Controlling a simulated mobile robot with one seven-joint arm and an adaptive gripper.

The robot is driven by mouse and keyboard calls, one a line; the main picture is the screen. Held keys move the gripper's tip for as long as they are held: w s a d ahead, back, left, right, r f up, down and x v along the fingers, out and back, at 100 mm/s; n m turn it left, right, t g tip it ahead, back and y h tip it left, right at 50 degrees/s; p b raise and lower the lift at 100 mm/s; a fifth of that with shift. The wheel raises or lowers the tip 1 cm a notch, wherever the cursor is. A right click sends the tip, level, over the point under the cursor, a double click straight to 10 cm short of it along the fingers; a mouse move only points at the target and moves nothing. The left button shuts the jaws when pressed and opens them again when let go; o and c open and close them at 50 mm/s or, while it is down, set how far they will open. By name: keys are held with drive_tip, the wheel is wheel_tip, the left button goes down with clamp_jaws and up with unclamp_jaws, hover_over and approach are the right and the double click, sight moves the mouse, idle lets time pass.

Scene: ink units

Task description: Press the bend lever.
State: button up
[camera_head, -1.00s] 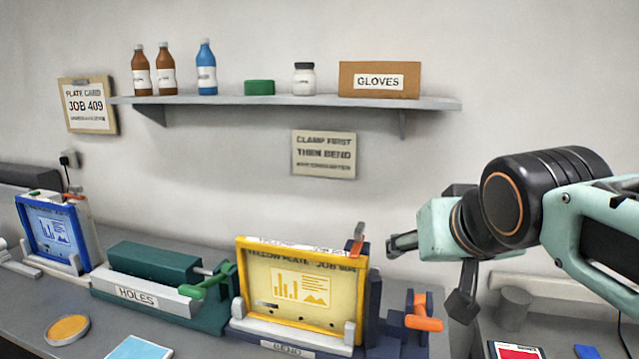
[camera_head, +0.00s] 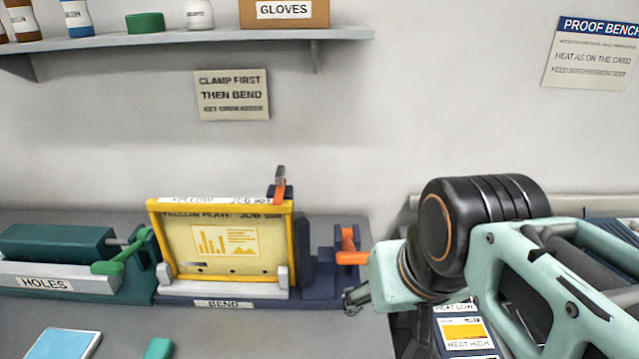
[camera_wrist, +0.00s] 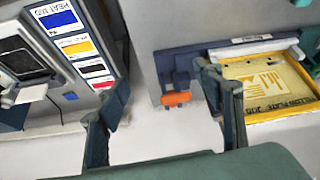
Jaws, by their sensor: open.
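The bend station is a dark blue unit labelled BEND (camera_head: 224,304) that holds a yellow-framed plate (camera_head: 225,245) upright. The bend lever (camera_head: 349,246) is orange and sits on the blue block at the station's right end. In the wrist view the lever (camera_wrist: 177,98) lies between the two fingers and beyond them. An orange-topped clamp (camera_head: 279,191) stands at the plate's upper right corner. My gripper (camera_head: 357,298) is open and empty, just in front and to the right of the lever. I see no contact with the lever.
A green HOLES station (camera_head: 60,265) with a green handle stands to the left. A blue plate (camera_head: 62,344) lies on the bench in front. A heat panel with coloured cards (camera_head: 465,330) is at the right, partly behind my arm. The front bench is mostly clear.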

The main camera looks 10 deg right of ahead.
drive_tip(key=shift+c, duration=0.4)
drive_tip(key=shift+w+a+r, duration=0.1)
drive_tip(key=shift+c, duration=1.4)
drive_tip(key=shift+w+r, duration=0.2)
drive_tip(key=shift+c, duration=1.2)
drive_tip(key=shift+g+y, duration=0.4)
drive_tip(key=shift+g, duration=0.1)
drive_tip(key=w+r, duration=0.2)
drive_tip(key=w+r+b, duration=0.1)
drive_tip(key=w+r, duration=0.1)
drive_tip(key=w, duration=0.1)
drive_tip(key=shift+w+a+r, duration=0.15)
drive_tip(key=shift+w, duration=0.05)
drive_tip(key=c, duration=1)
drive_tip(key=shift+m+g+h, duration=0.6)
drive_tip(key=shift+m+g, duration=0.1)
drive_tip(key=shift+g, duration=0.1)
drive_tip(key=w+r, duration=0.1)
drive_tip(key=w, duration=0.2)
drive_tip(key=w+r, duration=0.2)
drive_tip(key=w, duration=0.2)
drive_tip(key=w+r+b, duration=0.1)
drive_tip(key=w+r, duration=0.1)
drive_tip(key=w, duration=0.2)
drive_tip(key=shift+a, duration=0.25)
clamp_jaws()
